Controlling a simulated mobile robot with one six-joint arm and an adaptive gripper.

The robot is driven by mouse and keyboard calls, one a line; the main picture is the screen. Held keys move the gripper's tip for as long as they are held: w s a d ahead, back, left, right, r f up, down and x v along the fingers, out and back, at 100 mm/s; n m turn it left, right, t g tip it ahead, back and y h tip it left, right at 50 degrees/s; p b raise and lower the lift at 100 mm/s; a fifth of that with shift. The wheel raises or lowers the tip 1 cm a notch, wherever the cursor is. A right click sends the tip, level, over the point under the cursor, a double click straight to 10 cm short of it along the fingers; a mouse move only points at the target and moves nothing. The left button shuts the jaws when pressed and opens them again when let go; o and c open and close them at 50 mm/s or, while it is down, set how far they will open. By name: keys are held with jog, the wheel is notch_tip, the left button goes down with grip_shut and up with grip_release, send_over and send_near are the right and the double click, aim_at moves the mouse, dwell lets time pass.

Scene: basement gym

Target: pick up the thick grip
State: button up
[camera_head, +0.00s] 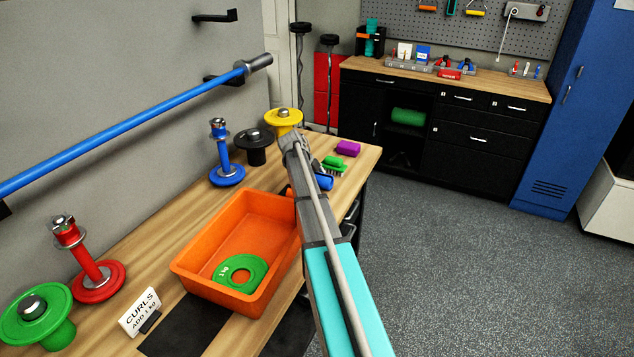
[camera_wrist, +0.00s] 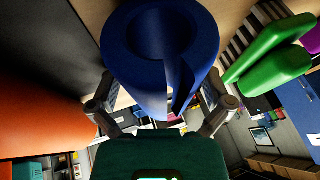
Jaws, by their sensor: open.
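The thick grip (camera_wrist: 205,50) is a dark blue, thick-walled hollow cylinder with a lengthwise slit. In the wrist view it fills the top middle, its round end facing the camera. In the head view its blue side (camera_head: 325,181) shows on the bench just right of my arm, partly hidden by it. My gripper (camera_wrist: 160,102) is open, with one finger at each side of the grip's lower part in the wrist view. I cannot tell whether either finger touches it. My fingers are hidden behind my arm in the head view.
An orange bin (camera_head: 192,279) holding a green plate (camera_head: 228,268) stands left of my arm. Blue (camera_head: 226,174), black (camera_head: 254,150) and yellow (camera_head: 283,119) weight pieces stand along the wall.

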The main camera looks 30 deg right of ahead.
dwell(0.4)
jog(key=shift+s+a, duration=0.1)
jog(key=shift+s, duration=0.05)
jog(key=c, duration=1.2)
